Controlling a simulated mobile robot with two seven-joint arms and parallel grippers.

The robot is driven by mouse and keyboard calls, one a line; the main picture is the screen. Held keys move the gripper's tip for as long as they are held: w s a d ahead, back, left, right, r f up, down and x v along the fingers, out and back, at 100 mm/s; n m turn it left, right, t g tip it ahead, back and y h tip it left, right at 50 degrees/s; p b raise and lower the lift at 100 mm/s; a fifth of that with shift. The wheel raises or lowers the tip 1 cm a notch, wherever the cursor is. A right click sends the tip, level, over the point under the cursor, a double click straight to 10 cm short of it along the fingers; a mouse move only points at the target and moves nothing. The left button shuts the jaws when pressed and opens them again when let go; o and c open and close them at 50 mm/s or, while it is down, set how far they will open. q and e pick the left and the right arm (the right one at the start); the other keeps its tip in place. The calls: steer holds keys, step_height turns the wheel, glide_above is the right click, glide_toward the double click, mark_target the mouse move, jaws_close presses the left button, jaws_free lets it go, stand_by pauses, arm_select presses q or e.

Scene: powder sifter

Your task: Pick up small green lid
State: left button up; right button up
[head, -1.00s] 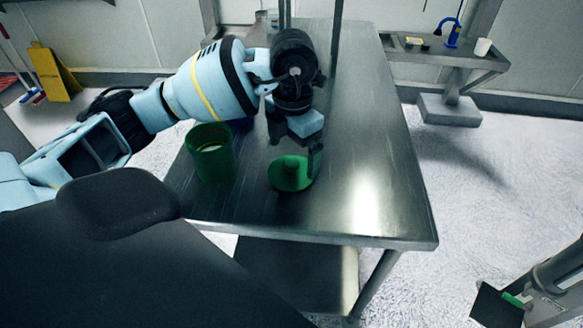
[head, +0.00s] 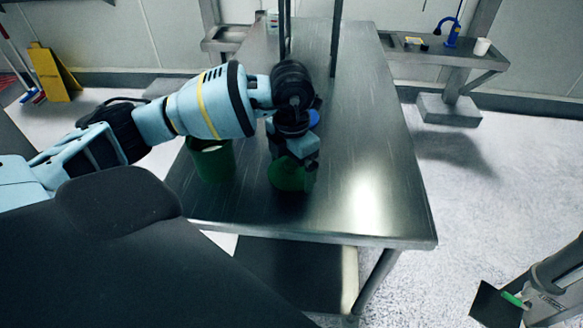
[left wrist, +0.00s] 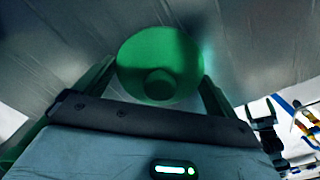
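The small green lid (head: 288,177) lies on the metal table, right of a green container (head: 212,163). In the left wrist view the lid (left wrist: 160,50) is a round disc with a knob facing the camera. My left gripper (head: 292,168) is low over the lid and hides part of it. In the left wrist view its two fingers are spread apart, one on each side of the lid (left wrist: 160,72). Whether the fingers touch the lid cannot be told.
The metal table (head: 365,190) is clear to the right of the lid. Upright dark posts rise at the table's far part. A side table (head: 430,50) with a blue item and a white cup stands at the back right. A yellow floor sign (head: 54,72) stands at the left.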

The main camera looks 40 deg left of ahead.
mark_target(291, 161)
arm_select(q)
steer(key=shift+c, duration=0.4)
step_height(291, 161, up, 10)
steer(key=shift+r, duration=0.1)
